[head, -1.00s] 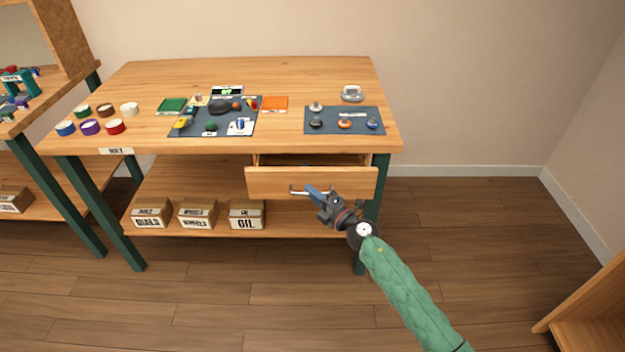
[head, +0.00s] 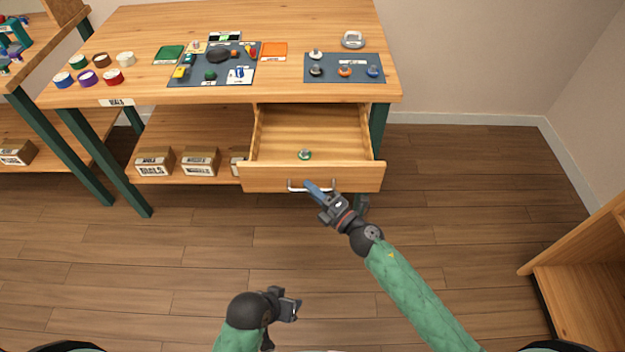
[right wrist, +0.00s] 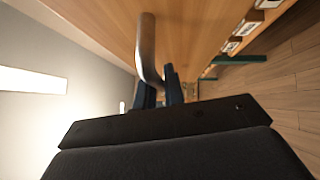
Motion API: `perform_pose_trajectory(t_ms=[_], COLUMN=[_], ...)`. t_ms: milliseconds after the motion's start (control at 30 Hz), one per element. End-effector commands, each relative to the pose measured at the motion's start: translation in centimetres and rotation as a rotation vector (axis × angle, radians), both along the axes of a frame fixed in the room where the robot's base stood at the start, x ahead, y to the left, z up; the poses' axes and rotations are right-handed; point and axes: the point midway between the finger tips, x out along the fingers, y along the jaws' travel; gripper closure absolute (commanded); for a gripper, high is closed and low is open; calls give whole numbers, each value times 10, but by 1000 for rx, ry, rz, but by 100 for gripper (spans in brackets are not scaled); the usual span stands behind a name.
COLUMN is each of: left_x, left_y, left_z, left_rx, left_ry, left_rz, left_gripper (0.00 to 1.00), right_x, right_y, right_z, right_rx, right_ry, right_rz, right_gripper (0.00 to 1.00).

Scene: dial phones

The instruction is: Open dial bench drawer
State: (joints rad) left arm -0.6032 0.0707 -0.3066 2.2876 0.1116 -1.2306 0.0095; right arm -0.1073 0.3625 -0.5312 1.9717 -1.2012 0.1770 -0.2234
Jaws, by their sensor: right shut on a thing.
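The dial bench (head: 225,92) has a wooden drawer (head: 268,178) under its right part. The drawer is pulled far out, and its inside shows, with a small green and white item (head: 304,154) near the front. My right gripper (head: 310,188) is shut on the silver drawer handle (head: 296,187). In the right wrist view the handle (right wrist: 147,45) runs between the blue fingers (right wrist: 163,90). My left gripper (head: 290,306) is low in the head view, over the floor and away from the bench. Whether its fingers are apart is unclear.
Blue-grey mats (head: 345,68) with small parts, tape rolls (head: 113,77) and colored pads lie on the benchtop. Labelled boxes (head: 200,162) stand on the lower shelf, one partly hidden by the drawer. A wooden unit (head: 585,290) stands at the lower right. The floor before the bench is clear.

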Motion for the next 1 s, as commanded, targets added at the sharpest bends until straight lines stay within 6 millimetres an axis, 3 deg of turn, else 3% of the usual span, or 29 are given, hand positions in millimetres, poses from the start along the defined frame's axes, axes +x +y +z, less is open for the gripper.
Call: perform_pose_trajectory(t_ms=[400, 433, 500, 533, 867, 1000], left_x=[-1, -1, -1, -1, 0, 4], left_y=[0, 0, 0, 0, 0, -1], left_z=[1, 1, 0, 0, -1, -12], left_rx=[0, 0, 0, 0, 0, -5], left_ry=[2, 2, 2, 2, -1, -18], left_rz=[-1, -1, -1, -1, 0, 5], left_gripper=[64, 64, 64, 64, 64, 64], right_x=[-2, -2, -2, -2, -4, -13], right_y=[0, 0, 0, 0, -2, -12], right_z=[-1, -1, -1, -1, -2, -5], right_rx=[-1, -1, -1, -1, -1, -1], right_ry=[0, 0, 0, 0, 1, 2], right_rz=[0, 0, 0, 0, 0, 0], right_gripper=[100, 83, 70, 68, 68, 68])
